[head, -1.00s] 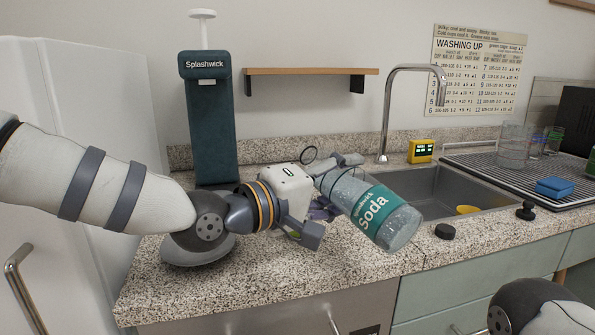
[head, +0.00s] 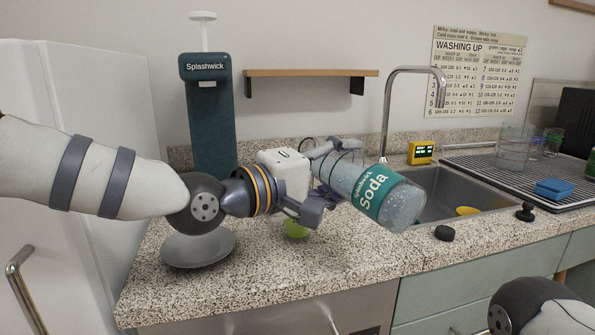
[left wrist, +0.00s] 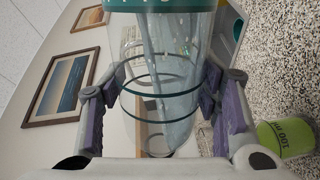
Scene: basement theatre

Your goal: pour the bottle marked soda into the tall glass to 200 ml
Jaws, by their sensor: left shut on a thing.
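My left gripper (head: 328,178) is shut around the clear soda bottle (head: 404,209) with its teal "Soda" label. The bottle is tilted, close to lying flat, above the counter and the near left edge of the sink. Its wide end points right and slightly down. In the left wrist view the bottle (left wrist: 165,85) sits between both finger pads, with dark rings around it. A tall clear glass (head: 512,147) stands on the drying rack at the right; I cannot tell for sure that it is the task's glass. My right gripper is out of view.
A green cup (head: 296,229) stands on the counter below my left gripper; in the left wrist view it (left wrist: 285,137) bears "100 ml". The sink (head: 440,185), tap (head: 385,110), blue sponge (head: 554,188) and black knobs (head: 445,232) are to the right. The Splashwick dispenser (head: 210,120) stands behind.

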